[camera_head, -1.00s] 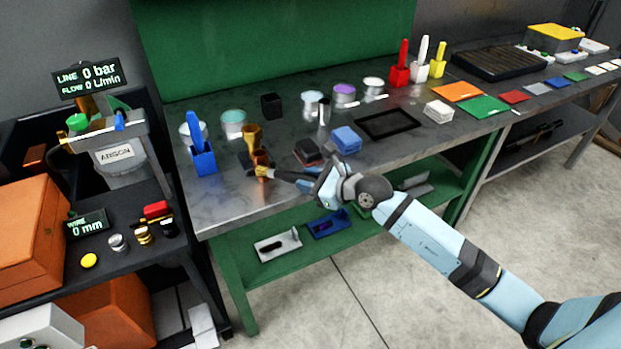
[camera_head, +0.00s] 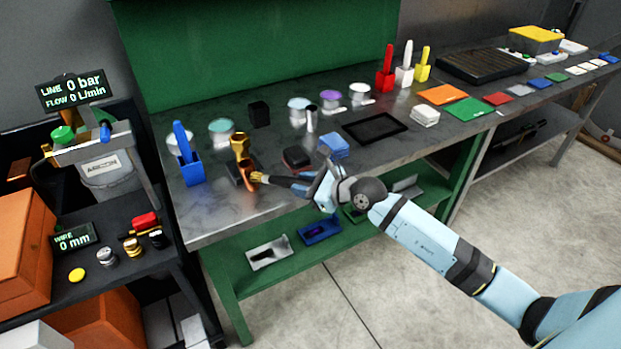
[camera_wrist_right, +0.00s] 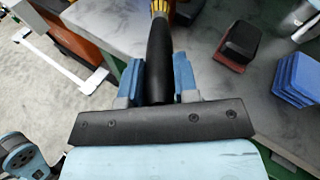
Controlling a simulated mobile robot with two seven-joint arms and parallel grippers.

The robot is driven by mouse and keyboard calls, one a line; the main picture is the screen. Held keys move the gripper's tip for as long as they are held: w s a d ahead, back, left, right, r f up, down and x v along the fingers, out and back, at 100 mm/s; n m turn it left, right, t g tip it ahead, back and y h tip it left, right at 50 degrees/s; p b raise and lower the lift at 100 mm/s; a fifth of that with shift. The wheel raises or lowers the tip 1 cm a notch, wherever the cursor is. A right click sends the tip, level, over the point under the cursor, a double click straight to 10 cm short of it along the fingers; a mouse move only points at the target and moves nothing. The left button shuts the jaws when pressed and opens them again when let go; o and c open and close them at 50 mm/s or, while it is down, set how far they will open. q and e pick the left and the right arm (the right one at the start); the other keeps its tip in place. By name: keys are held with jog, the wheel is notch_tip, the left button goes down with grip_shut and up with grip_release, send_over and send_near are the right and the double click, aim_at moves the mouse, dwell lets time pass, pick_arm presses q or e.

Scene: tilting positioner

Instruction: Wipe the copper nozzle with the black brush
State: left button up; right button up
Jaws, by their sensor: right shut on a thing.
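The copper nozzle (camera_head: 249,175) stands at the front left of the metal bench, in front of a gold-coloured cup-like piece (camera_head: 240,146). My right gripper (camera_head: 316,187) is shut on the black brush (camera_head: 286,182), whose handle runs left towards the nozzle. The brush's yellow bristles (camera_head: 258,177) lie at the nozzle's right side; I cannot tell whether they touch. In the right wrist view, the black handle (camera_wrist_right: 159,55) sits between the two blue fingers (camera_wrist_right: 160,85), with its bristle end cut off at the top edge. The nozzle does not show clearly there. My left gripper is not in view.
A black-and-red block (camera_head: 297,158) and blue pads (camera_head: 333,146) lie right of the nozzle. A blue holder (camera_head: 190,172) with a blue-handled tool stands left. Several open cans stand behind. The bench's front left (camera_head: 208,217) is clear.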

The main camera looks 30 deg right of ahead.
jog(key=shift+a+p, duration=0.35)
jog(key=shift+a, duration=0.55)
jog(key=s+p, duration=0.2)
jog(key=s, duration=0.4)
jog(key=shift+p, duration=0.3)
jog(key=shift+s+d, duration=0.1)
jog(key=s+p, duration=0.1)
jog(key=s, duration=0.1)
jog(key=shift+s, duration=0.4)
